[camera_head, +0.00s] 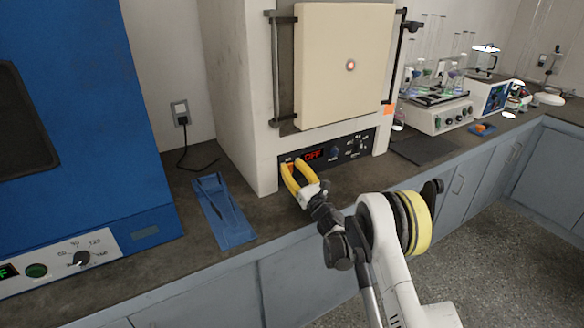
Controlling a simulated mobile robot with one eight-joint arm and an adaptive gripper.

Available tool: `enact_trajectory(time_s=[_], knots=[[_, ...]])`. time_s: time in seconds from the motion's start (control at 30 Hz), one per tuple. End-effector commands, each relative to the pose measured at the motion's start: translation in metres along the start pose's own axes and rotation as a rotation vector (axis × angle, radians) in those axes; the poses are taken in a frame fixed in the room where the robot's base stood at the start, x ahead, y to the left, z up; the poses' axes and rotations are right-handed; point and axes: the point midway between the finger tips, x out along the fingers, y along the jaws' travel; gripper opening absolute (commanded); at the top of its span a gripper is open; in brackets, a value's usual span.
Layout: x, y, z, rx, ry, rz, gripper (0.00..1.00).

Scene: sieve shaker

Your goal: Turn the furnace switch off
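The furnace (238,110) is a large off-white box with a cream door (345,60), standing on the counter. Its black control panel (350,148) runs along the lower front, and the red display (314,154) on it appears to read OFF. My gripper (289,164) has yellow fingers, and its tips are at the panel's left end, just left of the display. The fingers are spread with a gap between them. A small red-orange patch shows between the fingertips, possibly the switch; the fingers partly cover it. I cannot tell whether the tips touch the panel.
A blue oven (85,120) with a knob panel stands at the left. A blue item (224,212) lies on the counter (190,245) between the oven and furnace. A shaker with glass flasks (438,112) stands right of the furnace, behind a dark mat (424,150). The floor at right is clear.

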Motion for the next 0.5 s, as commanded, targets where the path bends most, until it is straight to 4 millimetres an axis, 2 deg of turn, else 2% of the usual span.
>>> enact_trajectory(time_s=[0.37,0.5], knots=[[-0.003,0.000,0.000,0.000,0.000,0.000,0.45],[-0.020,0.000,0.002,-0.001,0.000,0.000,0.45]])
